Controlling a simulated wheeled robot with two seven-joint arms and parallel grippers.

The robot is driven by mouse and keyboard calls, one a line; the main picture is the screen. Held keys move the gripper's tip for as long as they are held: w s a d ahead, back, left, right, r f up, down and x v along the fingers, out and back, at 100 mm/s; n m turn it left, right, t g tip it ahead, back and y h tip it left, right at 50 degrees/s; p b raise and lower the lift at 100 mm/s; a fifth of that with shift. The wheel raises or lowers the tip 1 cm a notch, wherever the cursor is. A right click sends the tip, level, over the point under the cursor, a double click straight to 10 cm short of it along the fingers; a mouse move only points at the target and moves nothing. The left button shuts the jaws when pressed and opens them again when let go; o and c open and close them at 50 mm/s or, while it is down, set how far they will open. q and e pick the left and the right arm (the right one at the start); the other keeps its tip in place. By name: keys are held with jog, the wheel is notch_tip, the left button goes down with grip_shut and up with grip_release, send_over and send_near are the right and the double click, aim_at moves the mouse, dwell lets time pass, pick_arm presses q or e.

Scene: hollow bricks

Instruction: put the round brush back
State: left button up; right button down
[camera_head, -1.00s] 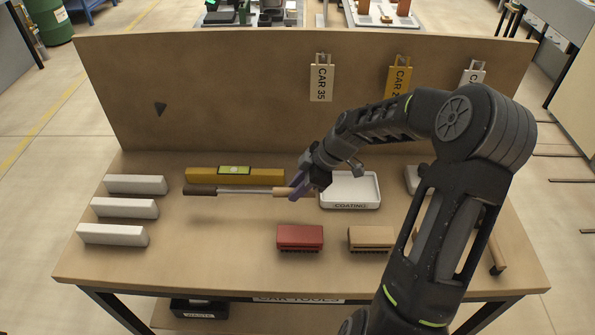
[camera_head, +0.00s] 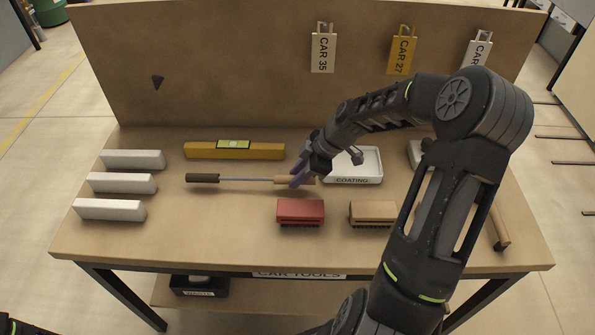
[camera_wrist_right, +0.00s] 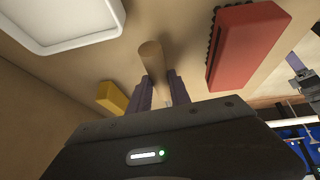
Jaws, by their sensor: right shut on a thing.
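The round brush (camera_head: 245,179) is a long thin tool with a dark bristle end at left, a metal shaft and a wooden handle at right. It lies crosswise in the head view, in front of the yellow level; I cannot tell whether it touches the table. My right gripper (camera_head: 302,176) is shut on its wooden handle. In the right wrist view the handle (camera_wrist_right: 152,57) stands between the purple fingers (camera_wrist_right: 161,92); the bristle end is hidden there. My left gripper is not in view.
The yellow level (camera_head: 190,150) lies behind the brush. A white coating tray (camera_head: 371,166) is right of the gripper. A red brush (camera_head: 300,212) and a tan brush (camera_head: 372,213) lie in front. White bricks (camera_head: 115,209) line the left. The table's front middle-left is clear.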

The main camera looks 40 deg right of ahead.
jog(key=shift+f+b, duration=0.75)
jog(key=shift+f, duration=0.4)
jog(key=c, duration=1.1)
grip_release()
jog(key=shift+b+v, duration=0.5)
jog(key=shift+v, duration=3.4)
